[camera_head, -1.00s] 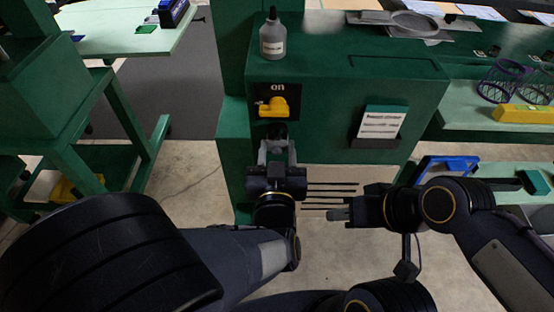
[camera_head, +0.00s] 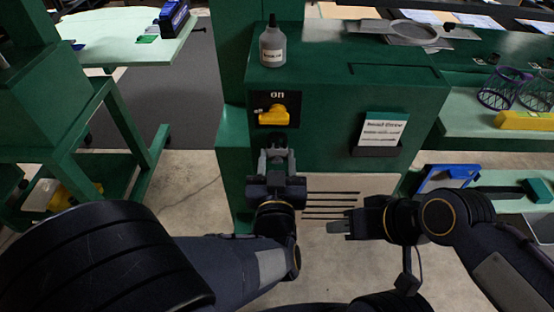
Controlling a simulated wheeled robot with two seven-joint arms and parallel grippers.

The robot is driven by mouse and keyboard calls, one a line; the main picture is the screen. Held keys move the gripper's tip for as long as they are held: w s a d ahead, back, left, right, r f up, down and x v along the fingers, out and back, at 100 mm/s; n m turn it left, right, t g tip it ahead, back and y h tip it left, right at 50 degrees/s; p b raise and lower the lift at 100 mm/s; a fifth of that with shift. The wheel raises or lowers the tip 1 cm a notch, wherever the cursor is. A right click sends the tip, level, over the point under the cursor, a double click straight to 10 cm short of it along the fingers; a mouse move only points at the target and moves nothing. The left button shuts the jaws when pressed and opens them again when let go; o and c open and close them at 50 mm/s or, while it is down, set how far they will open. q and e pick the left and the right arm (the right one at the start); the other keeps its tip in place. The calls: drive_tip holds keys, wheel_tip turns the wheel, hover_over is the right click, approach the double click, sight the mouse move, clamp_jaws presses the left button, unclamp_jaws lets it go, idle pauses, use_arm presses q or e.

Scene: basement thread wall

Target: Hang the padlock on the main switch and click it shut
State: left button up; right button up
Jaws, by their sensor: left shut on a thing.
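The main switch (camera_head: 273,114) is a yellow handle on a black plate marked "on", on the front of the green cabinet. My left gripper (camera_head: 276,152) is just below the switch, pointing at the cabinet front. It is shut on a small dark thing at its tips, probably the padlock (camera_head: 276,138), which is mostly hidden by the fingers. I cannot tell whether it touches the switch. My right gripper (camera_head: 338,227) is in front of the cabinet, lower and to the right, away from the switch. Its fingers look close together with nothing visible in them.
The green cabinet (camera_head: 330,97) carries a bottle (camera_head: 272,45) on top and a card holder (camera_head: 381,134) on its front. Dark vent slots lie below. A green cart (camera_head: 112,159) stands left. Purple wire baskets (camera_head: 498,88) and a yellow block (camera_head: 527,120) are right.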

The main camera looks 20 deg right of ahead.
use_arm(q)
drive_tip(key=shift+f, duration=0.25)
drive_tip(key=o, duration=1.1)
drive_tip(key=shift+c, duration=0.2)
